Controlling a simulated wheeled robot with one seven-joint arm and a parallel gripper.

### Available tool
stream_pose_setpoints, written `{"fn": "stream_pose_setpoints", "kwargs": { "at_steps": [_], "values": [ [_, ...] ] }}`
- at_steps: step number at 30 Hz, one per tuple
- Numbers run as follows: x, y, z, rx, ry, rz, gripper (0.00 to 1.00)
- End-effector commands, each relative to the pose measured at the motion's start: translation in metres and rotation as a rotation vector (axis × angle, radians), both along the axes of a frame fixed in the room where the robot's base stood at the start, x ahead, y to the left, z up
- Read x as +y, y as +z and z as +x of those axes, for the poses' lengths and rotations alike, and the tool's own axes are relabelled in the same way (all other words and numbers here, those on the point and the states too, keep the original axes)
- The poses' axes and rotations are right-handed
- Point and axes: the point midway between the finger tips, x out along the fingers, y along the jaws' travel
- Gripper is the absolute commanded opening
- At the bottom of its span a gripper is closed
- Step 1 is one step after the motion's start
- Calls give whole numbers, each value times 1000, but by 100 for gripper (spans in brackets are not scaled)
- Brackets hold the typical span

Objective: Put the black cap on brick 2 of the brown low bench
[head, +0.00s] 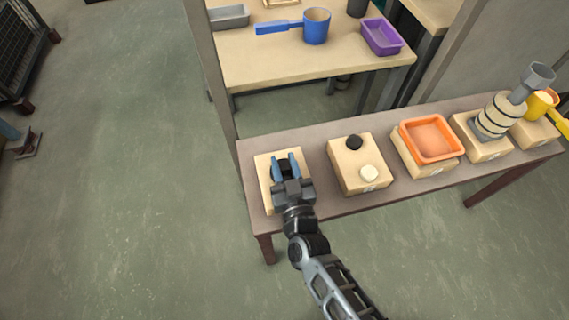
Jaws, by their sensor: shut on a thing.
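The brown low bench (247,153) runs across the right half of the head view and carries a row of tan bricks. My gripper (286,163) is over the leftmost brick (266,195), its blue fingers shut on a dark piece, seemingly the black cap (276,172), mostly hidden by the fingers. I cannot tell whether the cap touches that brick. The second brick from the left (345,171) carries a small black lump (354,142) and a cream lump (369,173). The brick labels are too small to read.
To the right, bricks carry an orange tray (432,139), a ringed cream piece (497,118) with a grey cup (535,78) by it, and a yellow cup (541,103). Behind, a table (262,68) holds a blue pan (316,26) and purple tray (382,37).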

Motion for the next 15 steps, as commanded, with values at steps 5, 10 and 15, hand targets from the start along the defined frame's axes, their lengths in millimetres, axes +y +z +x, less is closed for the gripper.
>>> {"fn": "stream_pose_setpoints", "kwargs": {
  "at_steps": [5, 10, 15],
  "values": [
    [-1, -6, -1, 7, 1, -3, 40],
    [-1, -7, -1, 10, 1, -4, 56],
    [-1, -8, -2, 12, 1, -6, 59]
  ]
}}
